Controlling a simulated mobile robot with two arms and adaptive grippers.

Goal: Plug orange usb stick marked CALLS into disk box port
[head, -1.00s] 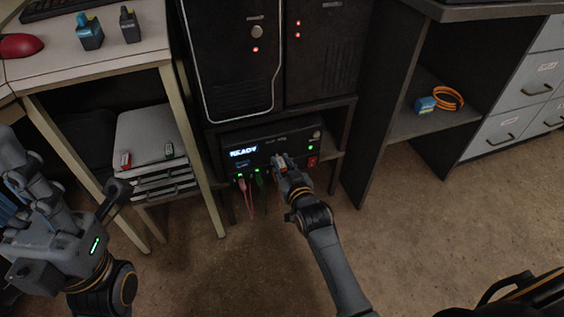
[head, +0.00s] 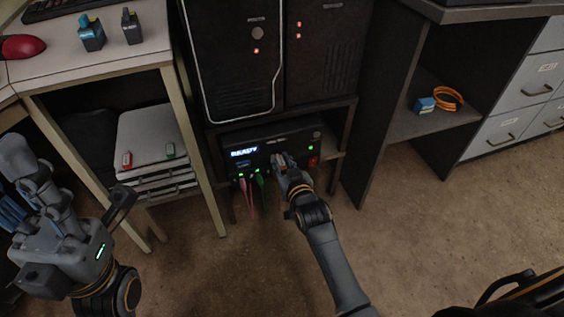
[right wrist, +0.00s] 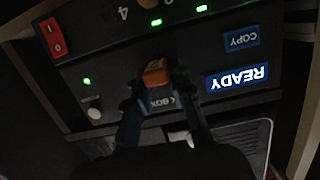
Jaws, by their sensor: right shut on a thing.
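The disk box (head: 285,138) is a black unit under the two towers, with a lit READY display (head: 244,151). It also shows upside down in the right wrist view (right wrist: 105,65). My right gripper (head: 284,162) is at the box's front, right of the plugged cables. It is shut on an orange usb stick (right wrist: 156,72), whose CALLS mark I cannot read. The stick's far end is at the front panel. The port is hidden, so I cannot tell whether the stick is in it. My left gripper (head: 118,208) is at the lower left, away from the box; its jaw opening is unclear.
Pink and green cables (head: 252,192) hang from the box's front, left of my right gripper. A red switch (right wrist: 52,37) is on the panel. Red (head: 126,160) and green (head: 170,151) sticks lie on the white drawer unit (head: 148,128). Floor in front is clear.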

